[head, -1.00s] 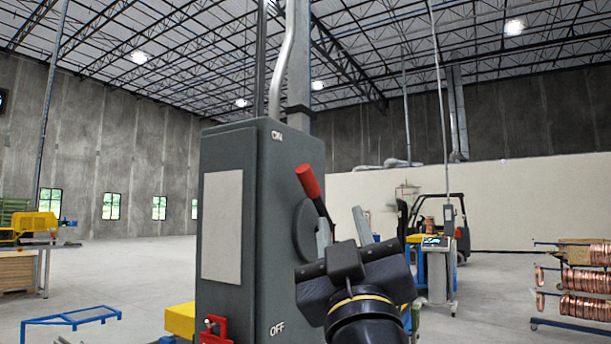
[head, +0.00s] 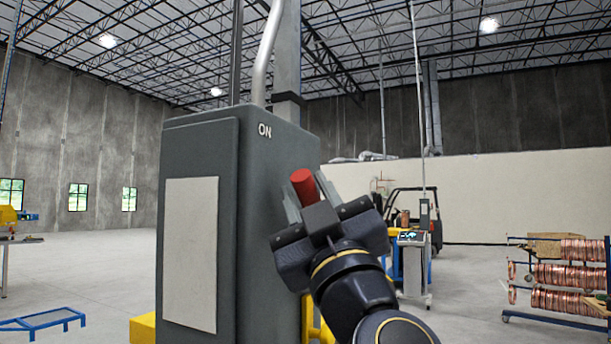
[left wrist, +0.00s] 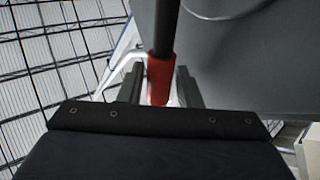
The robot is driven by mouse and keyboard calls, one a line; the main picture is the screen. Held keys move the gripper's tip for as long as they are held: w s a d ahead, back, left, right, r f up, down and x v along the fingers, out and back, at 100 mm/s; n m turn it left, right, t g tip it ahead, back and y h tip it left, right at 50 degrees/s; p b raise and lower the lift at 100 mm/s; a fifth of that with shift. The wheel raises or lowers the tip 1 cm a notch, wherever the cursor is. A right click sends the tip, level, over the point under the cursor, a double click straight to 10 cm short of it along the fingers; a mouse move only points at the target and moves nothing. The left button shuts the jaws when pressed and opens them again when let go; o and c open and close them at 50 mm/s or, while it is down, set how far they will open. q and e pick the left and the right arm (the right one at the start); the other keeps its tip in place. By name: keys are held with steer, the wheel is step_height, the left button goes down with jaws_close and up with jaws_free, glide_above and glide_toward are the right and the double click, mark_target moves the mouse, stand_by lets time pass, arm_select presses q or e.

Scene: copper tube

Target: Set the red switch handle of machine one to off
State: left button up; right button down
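Machine one is the dark grey switch box (head: 262,200) in the middle of the head view, marked ON near its top. Its red-tipped switch handle (head: 304,186) points up on the box's right side, near the ON mark. My left gripper (head: 308,197) is at the handle, one finger on each side of the red grip. In the left wrist view the red grip (left wrist: 160,78) lies between the two grey fingers, which stand apart with narrow gaps beside it. The gripper hides the lower handle and pivot in the head view. My right gripper is not in view.
A conduit (head: 268,50) rises from the box top. Yellow parts (head: 143,329) show low by the box. Copper coils on a rack (head: 568,275) stand at the right, and a forklift (head: 412,215) stands farther back. A blue frame (head: 45,320) lies at the left.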

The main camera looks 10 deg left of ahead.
arm_select(q)
steer(key=shift+w+a+r, duration=0.15)
steer(key=shift+w+r, duration=0.1)
steer(key=shift+r, duration=0.1)
steer(key=shift+c, duration=0.4)
jaws_close()
